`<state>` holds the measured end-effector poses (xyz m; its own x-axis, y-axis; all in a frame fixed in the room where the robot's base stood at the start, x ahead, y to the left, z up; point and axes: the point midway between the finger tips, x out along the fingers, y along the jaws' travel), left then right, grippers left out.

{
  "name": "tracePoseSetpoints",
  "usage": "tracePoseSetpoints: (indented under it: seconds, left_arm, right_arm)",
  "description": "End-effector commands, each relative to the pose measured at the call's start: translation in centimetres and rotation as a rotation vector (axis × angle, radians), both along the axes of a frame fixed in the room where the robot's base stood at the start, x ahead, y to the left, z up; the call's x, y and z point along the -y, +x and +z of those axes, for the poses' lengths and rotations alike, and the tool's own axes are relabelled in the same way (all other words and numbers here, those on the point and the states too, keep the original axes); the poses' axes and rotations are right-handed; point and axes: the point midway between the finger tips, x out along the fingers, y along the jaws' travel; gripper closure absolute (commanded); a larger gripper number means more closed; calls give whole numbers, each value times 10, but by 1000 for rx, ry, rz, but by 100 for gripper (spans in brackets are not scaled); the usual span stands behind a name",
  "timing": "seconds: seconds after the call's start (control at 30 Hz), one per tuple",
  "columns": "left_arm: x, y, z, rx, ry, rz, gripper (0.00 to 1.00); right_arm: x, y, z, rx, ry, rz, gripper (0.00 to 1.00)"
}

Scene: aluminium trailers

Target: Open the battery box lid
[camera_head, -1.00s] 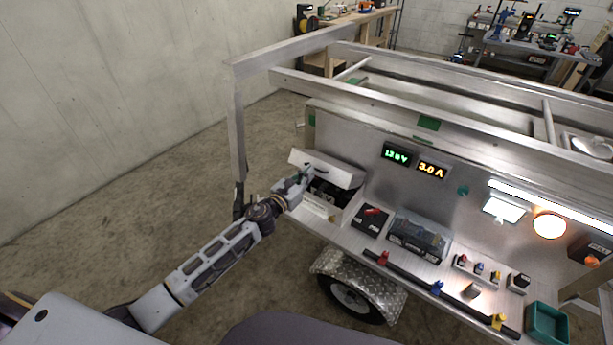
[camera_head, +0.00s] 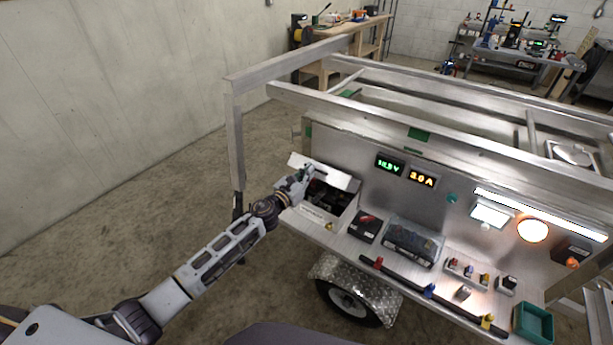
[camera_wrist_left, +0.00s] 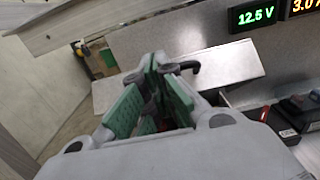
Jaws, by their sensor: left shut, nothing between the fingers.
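The battery box (camera_head: 318,219) is a pale metal box at the left end of the trailer's shelf. Its lid (camera_head: 340,179) is raised and tilted back, and dark contents show in the opening. In the left wrist view the lid (camera_wrist_left: 224,72) is a pale panel behind the fingers. My left gripper (camera_head: 304,174) is at the lid's left part, over the box opening. Its green-padded fingers (camera_wrist_left: 158,85) are shut with nothing between them. They overlap the lid in view; whether they touch it I cannot tell. My right gripper is out of view.
A black case (camera_head: 364,227) and a clear-covered box (camera_head: 409,243) stand right of the battery box. A rail with coloured clamps (camera_head: 430,292) runs along the shelf's front. A metal frame post (camera_head: 236,140) rises left of my left gripper. Lit displays (camera_head: 405,170) hang behind.

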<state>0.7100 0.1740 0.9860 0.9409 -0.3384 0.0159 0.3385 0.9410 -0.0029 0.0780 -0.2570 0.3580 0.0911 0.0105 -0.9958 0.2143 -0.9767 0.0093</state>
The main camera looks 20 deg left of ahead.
Motion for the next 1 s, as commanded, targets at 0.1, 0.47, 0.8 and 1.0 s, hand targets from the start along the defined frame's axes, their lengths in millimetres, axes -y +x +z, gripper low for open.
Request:
tracePoseSetpoints:
  seconds: [0.1, 0.47, 0.8, 1.0]
  left_arm:
    - [2, 7, 11, 2, 0, -1, 100]
    - [9, 30, 38, 3, 0, 0, 100]
    - [18, 52, 59, 2, 0, -1, 100]
    - [20, 60, 64, 1, 0, 0, 100]
  right_arm:
    - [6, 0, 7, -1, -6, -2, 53]
    - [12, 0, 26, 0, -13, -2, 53]
    - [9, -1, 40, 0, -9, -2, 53]
    - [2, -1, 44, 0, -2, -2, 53]
